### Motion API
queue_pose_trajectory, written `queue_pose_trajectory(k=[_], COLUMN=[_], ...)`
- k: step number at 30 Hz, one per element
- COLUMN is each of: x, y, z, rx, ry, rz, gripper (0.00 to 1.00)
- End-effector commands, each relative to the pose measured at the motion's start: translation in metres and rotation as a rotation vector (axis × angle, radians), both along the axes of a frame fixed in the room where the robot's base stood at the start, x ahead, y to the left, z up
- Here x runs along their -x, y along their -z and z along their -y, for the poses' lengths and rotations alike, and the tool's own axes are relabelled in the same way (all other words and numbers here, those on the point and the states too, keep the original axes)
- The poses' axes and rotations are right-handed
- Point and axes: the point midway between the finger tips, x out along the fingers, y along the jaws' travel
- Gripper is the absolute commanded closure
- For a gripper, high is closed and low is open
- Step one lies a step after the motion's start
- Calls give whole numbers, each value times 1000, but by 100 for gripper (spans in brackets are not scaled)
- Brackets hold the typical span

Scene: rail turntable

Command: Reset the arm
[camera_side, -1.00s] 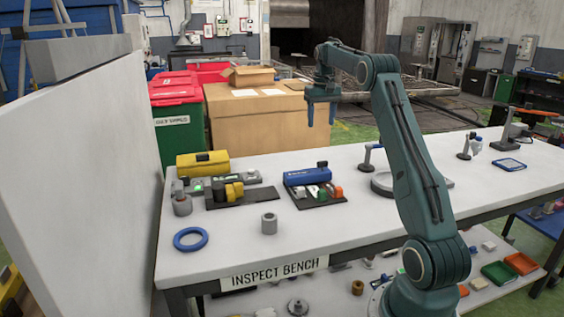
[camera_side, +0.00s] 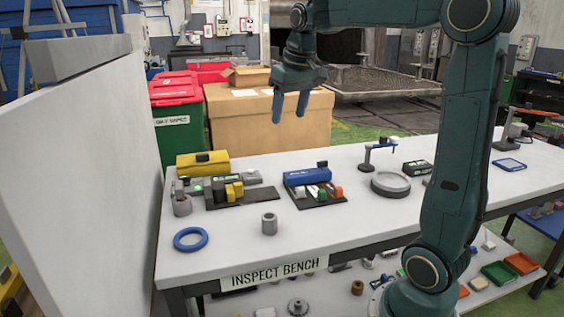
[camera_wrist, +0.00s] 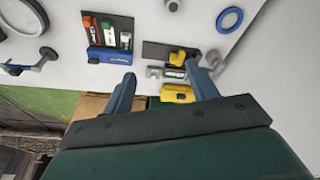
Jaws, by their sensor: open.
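My gripper (camera_side: 290,106) is open and empty, held well above the far edge of the white inspect bench (camera_side: 340,235) in the side view. Its two blue fingers point down, with the cardboard box behind them in the picture. In the wrist view my gripper (camera_wrist: 160,92) shows its fingers spread apart with nothing between them. Most of my arm stands at the right of the side view, with its upper part cut off by the top edge.
On the bench stand a yellow case (camera_side: 203,163), a blue case (camera_side: 307,176), a grey cylinder (camera_side: 269,224), a blue ring (camera_side: 190,239) and a grey round dish (camera_side: 390,184). A tall white panel (camera_side: 80,190) rises at the left. The front middle is clear.

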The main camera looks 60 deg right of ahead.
Motion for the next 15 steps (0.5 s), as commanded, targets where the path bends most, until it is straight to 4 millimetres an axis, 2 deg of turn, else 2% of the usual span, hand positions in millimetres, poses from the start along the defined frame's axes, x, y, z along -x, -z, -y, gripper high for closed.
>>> queue_pose_trajectory(k=[1,6,15], x=[8,36,92], y=[-1,2,22], z=[-15,-55,-113], rx=[5,17,31], ry=[-24,-91,-208], rz=[14,54,128], gripper=[42,42,42])
